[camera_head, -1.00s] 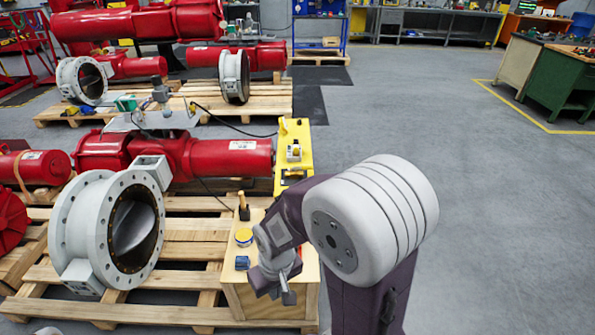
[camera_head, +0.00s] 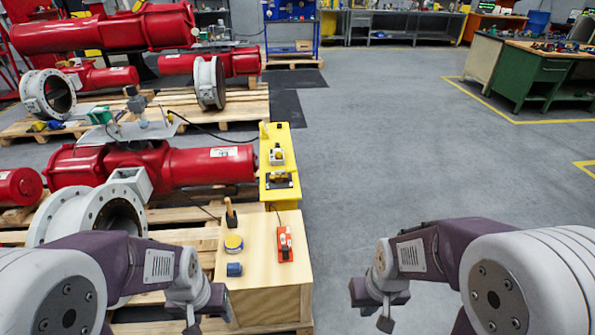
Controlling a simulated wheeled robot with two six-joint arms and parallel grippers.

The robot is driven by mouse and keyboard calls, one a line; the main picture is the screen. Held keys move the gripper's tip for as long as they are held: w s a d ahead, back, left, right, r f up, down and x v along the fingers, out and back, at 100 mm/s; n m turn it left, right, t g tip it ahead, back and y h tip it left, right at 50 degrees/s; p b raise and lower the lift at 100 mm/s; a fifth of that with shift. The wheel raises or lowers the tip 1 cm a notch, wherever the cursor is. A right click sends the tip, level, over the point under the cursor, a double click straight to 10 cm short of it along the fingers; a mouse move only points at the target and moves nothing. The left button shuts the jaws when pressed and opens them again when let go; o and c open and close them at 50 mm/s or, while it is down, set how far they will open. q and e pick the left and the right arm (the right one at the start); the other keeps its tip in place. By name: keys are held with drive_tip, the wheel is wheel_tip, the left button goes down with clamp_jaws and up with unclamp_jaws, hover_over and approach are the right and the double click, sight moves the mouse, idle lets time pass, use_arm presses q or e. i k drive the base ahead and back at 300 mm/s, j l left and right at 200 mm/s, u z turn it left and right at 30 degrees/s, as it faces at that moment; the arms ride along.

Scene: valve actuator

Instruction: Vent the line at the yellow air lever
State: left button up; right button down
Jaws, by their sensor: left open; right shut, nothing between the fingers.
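A yellow panel (camera_head: 268,192) stands behind the wooden box, beside the red actuator. It carries small fittings (camera_head: 278,156) with white and yellow parts and a dark fitting (camera_head: 279,181) below them. I cannot tell which part is the yellow air lever. My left gripper (camera_head: 208,316) is open at the bottom, in front of the box's left side and apart from the panel. My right gripper (camera_head: 371,308) is shut and empty, over the floor to the right of the box.
The wooden box (camera_head: 262,270) holds a red device (camera_head: 284,244), a yellow-and-blue tin (camera_head: 233,244), a blue item (camera_head: 234,269) and a wooden-handled brush (camera_head: 230,213). The red actuator (camera_head: 185,167) and white flanged valve (camera_head: 70,212) are at left. Floor (camera_head: 390,160) at right is clear.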

sight(293, 169)
drive_tip(key=l+u, duration=0.25)
drive_tip(key=l, duration=0.35)
drive_tip(key=l+u, duration=0.25)
drive_tip(key=l, duration=0.35)
drive_tip(key=i+l+u, duration=0.2)
drive_tip(key=l+u, duration=0.15)
drive_tip(key=l, duration=0.2)
drive_tip(key=i+l+u, duration=0.1)
drive_tip(key=l+u, duration=0.25)
drive_tip(key=l, duration=0.25)
drive_tip(key=l+u, duration=0.3)
drive_tip(key=l, duration=0.3)
drive_tip(key=i+l+u, duration=0.45)
drive_tip(key=l, duration=0.15)
drive_tip(key=i+l+u, duration=0.2)
drive_tip(key=l, duration=0.15)
drive_tip(key=i+l+u, duration=0.25)
drive_tip(key=k+l, duration=0.1)
